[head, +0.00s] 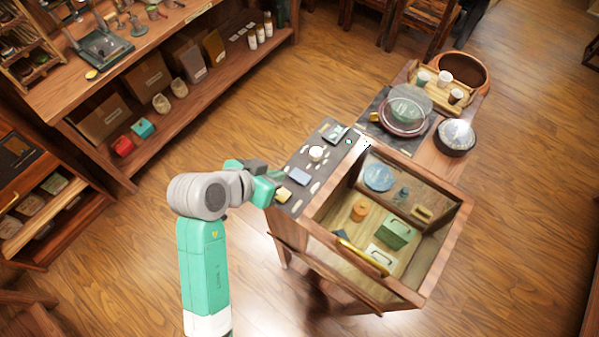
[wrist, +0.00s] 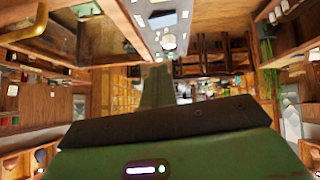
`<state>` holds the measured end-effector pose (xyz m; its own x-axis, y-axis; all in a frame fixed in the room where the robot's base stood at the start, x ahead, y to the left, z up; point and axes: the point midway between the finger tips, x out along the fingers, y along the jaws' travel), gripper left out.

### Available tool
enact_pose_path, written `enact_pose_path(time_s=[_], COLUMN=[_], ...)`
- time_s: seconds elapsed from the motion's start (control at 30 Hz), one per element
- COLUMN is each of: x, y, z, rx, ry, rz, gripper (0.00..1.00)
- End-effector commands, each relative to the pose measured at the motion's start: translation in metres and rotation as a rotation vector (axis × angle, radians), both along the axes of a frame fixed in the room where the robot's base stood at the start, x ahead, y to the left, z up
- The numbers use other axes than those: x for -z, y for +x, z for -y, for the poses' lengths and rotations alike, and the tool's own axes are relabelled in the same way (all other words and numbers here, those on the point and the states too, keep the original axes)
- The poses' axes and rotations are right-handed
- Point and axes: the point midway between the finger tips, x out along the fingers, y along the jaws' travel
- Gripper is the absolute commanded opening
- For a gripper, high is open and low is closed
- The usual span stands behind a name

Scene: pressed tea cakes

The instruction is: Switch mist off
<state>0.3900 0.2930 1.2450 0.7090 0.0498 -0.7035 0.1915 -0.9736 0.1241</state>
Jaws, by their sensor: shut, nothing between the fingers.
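A dark, round, low device (head: 455,139) stands on the wooden table at the right in the head view. A whitish haze (head: 457,128) shows over its top and could be mist; no switch on it can be made out. My gripper (head: 275,182) is at the left edge of the table, beside the dark mat and well away from the round device. In the wrist view my gripper (wrist: 157,88) points away from the camera, shut and empty. The round device cannot be made out in the wrist view.
An open-topped wooden case (head: 462,215) with a brass handle fills the table's near end. A dark mat (head: 297,202) with small pale pieces lies left of it. A glass-domed plate (head: 404,110) and a wooden tray with cups (head: 432,92) stand behind. Shelves line the left.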

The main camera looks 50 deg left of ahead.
Motion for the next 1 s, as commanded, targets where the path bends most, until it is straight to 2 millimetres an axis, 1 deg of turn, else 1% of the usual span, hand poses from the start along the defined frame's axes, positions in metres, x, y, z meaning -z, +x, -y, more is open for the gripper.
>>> enact_pose_path(time_s=[0.2,0.33,0.73,0.77,0.8,0.9,1.0], x=[0.0,0.008,0.067,0.072,0.079,0.094,0.103], y=[0.001,0.011,0.071,0.074,0.072,0.073,0.073], z=[0.0,-0.001,-0.005,-0.005,-0.004,-0.002,-0.001], rx=[0.0,0.001,0.0,-0.001,-0.002,-0.001,-0.002], ry=[0.002,0.001,0.001,0.0,0.0,0.0,0.002], rz=[0.001,0.0,0.0,-0.001,-0.001,0.0,0.002], gripper=[0.0,0.0,0.0,0.0,0.0,0.0,0.0])
